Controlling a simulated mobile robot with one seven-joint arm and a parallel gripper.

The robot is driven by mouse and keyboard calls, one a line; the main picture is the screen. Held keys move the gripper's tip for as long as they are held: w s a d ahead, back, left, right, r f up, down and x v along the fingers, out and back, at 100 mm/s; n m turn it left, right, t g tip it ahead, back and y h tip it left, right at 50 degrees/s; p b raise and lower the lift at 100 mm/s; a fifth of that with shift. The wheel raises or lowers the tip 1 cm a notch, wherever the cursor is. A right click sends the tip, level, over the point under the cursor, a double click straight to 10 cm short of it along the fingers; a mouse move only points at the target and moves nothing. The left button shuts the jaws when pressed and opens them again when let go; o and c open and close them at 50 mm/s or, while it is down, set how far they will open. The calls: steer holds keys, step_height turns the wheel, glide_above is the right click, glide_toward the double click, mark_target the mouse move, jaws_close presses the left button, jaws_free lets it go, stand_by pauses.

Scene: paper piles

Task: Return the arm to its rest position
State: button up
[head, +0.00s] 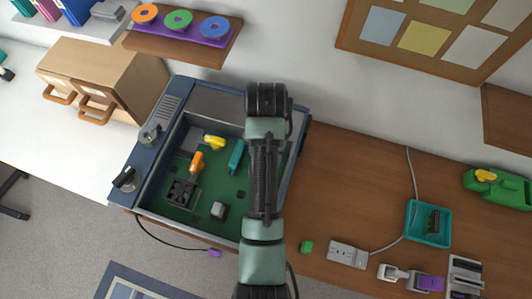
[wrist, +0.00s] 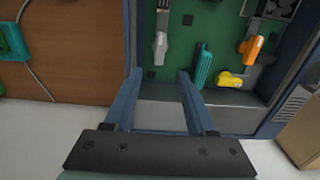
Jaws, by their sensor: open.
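My arm (head: 264,180) reaches up the middle of the head view, over the right part of an open blue case (head: 152,172) with a green floor. My gripper's fingers do not show clearly in the head view. In the wrist view my gripper (wrist: 160,74) is open, its two blue fingers apart with nothing held between them. A pale grey piece (wrist: 161,44) is past the fingertips, inside the case.
The case holds a yellow piece (head: 214,142), an orange piece (head: 197,162) and a teal piece (head: 236,156). A wooden cabinet (head: 110,75) stands left, and a shelf with spools (head: 180,45) is above. A teal tray (head: 413,235) and other items sit on the right tabletop.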

steer(key=shift+r, duration=0.45)
stand_by(0.3)
steer(key=w+r+n+t+b, duration=0.1)
steer(key=w+r+t+b, duration=0.1)
steer(key=w+r+t, duration=0.85)
steer(key=w+r+n+t+b, duration=0.1)
steer(key=w+r+t, duration=0.3)
steer(key=r, duration=1.1)
step_height(320, 180, up, 12)
steer(key=t+b, duration=0.1)
steer(key=t, duration=0.2)
steer(key=s+r+t+b, duration=0.1)
steer(key=s+r+t, duration=0.4)
steer(key=s+r, duration=0.3)
steer(key=s+r+n+t+b, duration=0.1)
steer(key=s+r+t, duration=0.4)
steer(key=s+r, duration=0.3)
step_height(320, 180, up, 5)
steer(key=shift+f+n, duration=0.1)
steer(key=shift+n, duration=0.2)
